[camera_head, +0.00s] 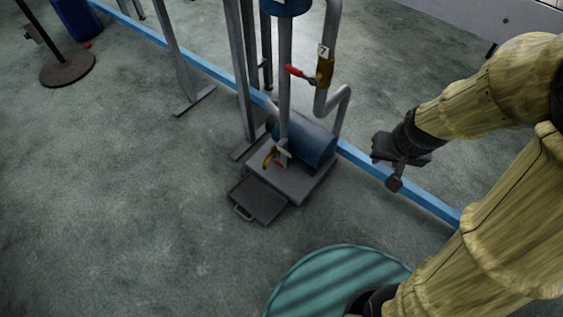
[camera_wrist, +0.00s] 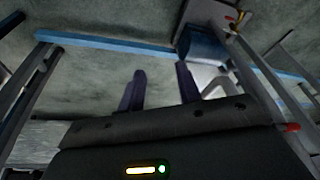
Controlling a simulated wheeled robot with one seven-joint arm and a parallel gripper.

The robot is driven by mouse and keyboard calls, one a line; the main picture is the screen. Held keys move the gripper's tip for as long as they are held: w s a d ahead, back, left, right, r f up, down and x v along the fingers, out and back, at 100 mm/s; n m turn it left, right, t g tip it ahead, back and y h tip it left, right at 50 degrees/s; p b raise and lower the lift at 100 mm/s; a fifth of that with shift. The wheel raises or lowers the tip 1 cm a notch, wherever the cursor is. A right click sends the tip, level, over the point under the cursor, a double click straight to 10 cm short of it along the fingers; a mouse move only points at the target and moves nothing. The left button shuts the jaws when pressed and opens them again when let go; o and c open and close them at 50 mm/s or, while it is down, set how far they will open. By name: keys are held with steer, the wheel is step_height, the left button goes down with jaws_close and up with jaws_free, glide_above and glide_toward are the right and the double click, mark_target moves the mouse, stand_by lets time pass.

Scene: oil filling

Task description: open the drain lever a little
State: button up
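A red-handled lever (camera_head: 300,73) sticks out left from a brass valve (camera_head: 325,70) on a grey pipe, beside a tag marked 7. A small valve with a yellow lever (camera_head: 269,159) and a red part sits low by the blue cylinder. I cannot tell from the pictures which one is the drain lever. My gripper (camera_head: 388,168) is to the right of both, apart from them. In the wrist view its two dark fingers (camera_wrist: 161,80) stand apart with nothing between them. A red part (camera_wrist: 291,127) shows at the right edge there, and small yellow and red parts (camera_wrist: 236,17) at the top.
A blue cylinder (camera_head: 311,143) rests on a grey base with a flat tray (camera_head: 258,198) at its front. Grey posts (camera_head: 238,75) stand left of the pipes. A blue floor rail (camera_head: 400,190) runs behind. A round teal lid (camera_head: 325,283) is at the bottom.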

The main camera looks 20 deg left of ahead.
steer(key=w+a+f+n+t+b, duration=0.2)
steer(key=w+a+f, duration=0.3)
steer(key=a+f, duration=0.25)
steer(key=w+a+f+n+t+h+b, duration=0.1)
steer(key=w+a+f+n+t+b, duration=0.1)
steer(key=w+a+f, duration=0.45)
steer(key=w+a+f+n+t+b, duration=0.2)
steer(key=w+a+f, duration=0.1)
steer(key=a+f, duration=0.6)
steer(key=s+a+f+n+t+b, duration=0.2)
steer(key=s+f+n+t, duration=0.3)
steer(key=f, duration=0.5)
steer(key=s+a+f+n+t+b, duration=0.3)
steer(key=s+a+f+n+t, duration=0.2)
steer(key=s+f+n, duration=0.2)
step_height(320, 180, down, 4)
steer(key=shift+s+r+t+b, duration=0.25)
steer(key=shift+s+t+b, duration=0.15)
steer(key=shift+s, duration=0.8)
steer(key=shift+w+a, duration=0.1)
